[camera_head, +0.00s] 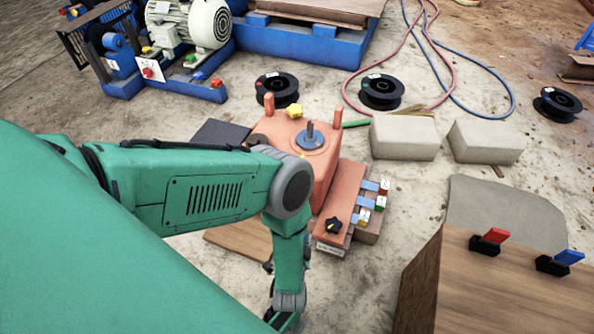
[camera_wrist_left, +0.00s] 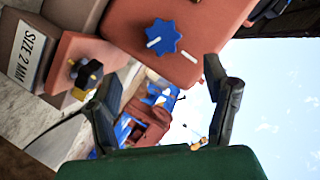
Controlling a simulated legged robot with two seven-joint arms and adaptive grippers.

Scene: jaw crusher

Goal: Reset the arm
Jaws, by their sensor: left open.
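My green left arm comes in from the left in the head view and bends down in front of the salmon-red crusher (camera_head: 318,165). My left gripper (camera_head: 285,318) is partly cut off at the bottom edge. In the left wrist view the same gripper (camera_wrist_left: 155,85) has its two black fingers wide apart with nothing held between them. Past the fingers are a blue star knob (camera_wrist_left: 163,37) on a red housing and a black star knob (camera_wrist_left: 86,74) beside a "SIZE 2 MM" label (camera_wrist_left: 30,52). My right gripper is not in view.
Coloured levers (camera_head: 372,200) stick out of the crusher's right side. A wooden table (camera_head: 500,295) with a red switch (camera_head: 490,240) and a blue switch (camera_head: 562,262) stands at the lower right. Pale blocks (camera_head: 405,137), black spools (camera_head: 381,91), hoses and a motor (camera_head: 190,25) lie farther back.

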